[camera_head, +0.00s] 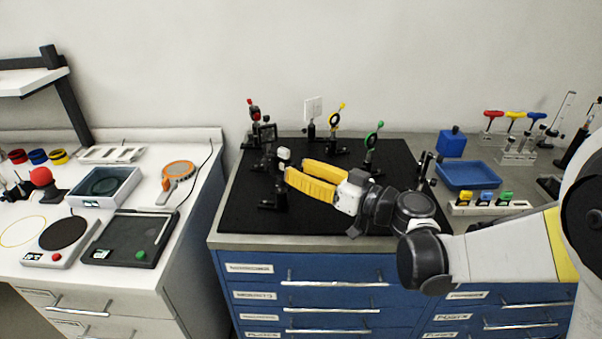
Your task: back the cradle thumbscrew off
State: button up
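My gripper (295,168) reaches in from the right over the black breadboard (238,209). Its two yellow fingers are spread apart with nothing visible between them. A small pale knob (284,154) on a dark mount stands just beyond the fingertips; it may be the cradle thumbscrew, but it is too small to be sure. I see a small gap between the fingertips and the knob, though contact is hard to judge. A dark post mount (279,196) stands below the fingertips. The cradle itself cannot be told apart clearly from the other black mounts.
A blue tray (468,187) and blue box (451,143) lie to the right. The breadboard's front left is clear.

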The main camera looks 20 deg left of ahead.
grip_shut()
